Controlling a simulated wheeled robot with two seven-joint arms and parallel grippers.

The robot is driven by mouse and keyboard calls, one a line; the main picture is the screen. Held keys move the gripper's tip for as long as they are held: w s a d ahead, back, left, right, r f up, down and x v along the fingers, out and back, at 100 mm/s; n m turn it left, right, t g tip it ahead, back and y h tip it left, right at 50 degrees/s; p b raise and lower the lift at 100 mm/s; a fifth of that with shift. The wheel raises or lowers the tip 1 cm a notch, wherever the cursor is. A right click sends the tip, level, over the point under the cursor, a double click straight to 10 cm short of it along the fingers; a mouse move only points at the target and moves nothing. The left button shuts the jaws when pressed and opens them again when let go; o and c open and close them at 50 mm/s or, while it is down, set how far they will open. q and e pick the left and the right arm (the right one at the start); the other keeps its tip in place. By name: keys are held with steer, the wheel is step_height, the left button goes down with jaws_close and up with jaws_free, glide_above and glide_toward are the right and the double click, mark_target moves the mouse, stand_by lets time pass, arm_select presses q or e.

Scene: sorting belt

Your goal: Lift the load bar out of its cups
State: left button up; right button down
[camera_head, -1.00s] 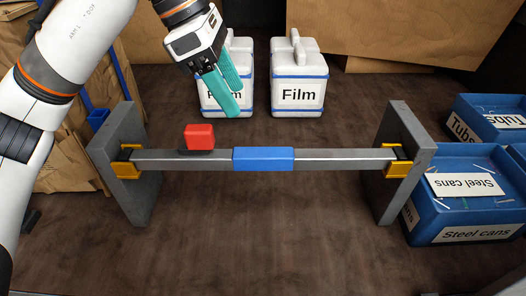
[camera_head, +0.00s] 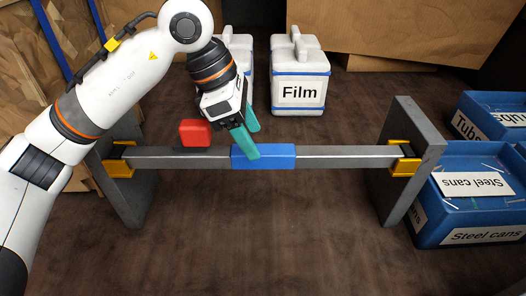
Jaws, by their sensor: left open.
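The load bar (camera_head: 340,157) is a grey metal bar with a blue sleeve (camera_head: 268,163) at its middle. Its ends rest in two yellow cups, the left cup (camera_head: 118,164) and the right cup (camera_head: 404,165), each on a grey upright post. My left gripper (camera_head: 254,140) has teal fingers and is open. Its near finger overlaps the left part of the blue sleeve in the picture, and the other finger is behind the bar. I cannot tell whether they touch it. My right gripper is not in view.
A red block (camera_head: 195,133) stands at the bar's left part, beside my left gripper. White Film containers (camera_head: 299,80) stand behind, one partly hidden by my arm. The floor in front is clear.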

mark_target(261, 148)
arm_select(q)
steer(key=x, duration=0.1)
steer(key=p+x, duration=0.2)
steer(key=shift+w+d+f, duration=0.1)
steer(key=shift+w+f, duration=0.2)
steer(key=shift+d+f, duration=0.2)
steer(key=shift+f, duration=0.3)
jaws_close()
steer(key=shift+w+r, duration=0.1)
steer(key=shift+r, duration=0.05)
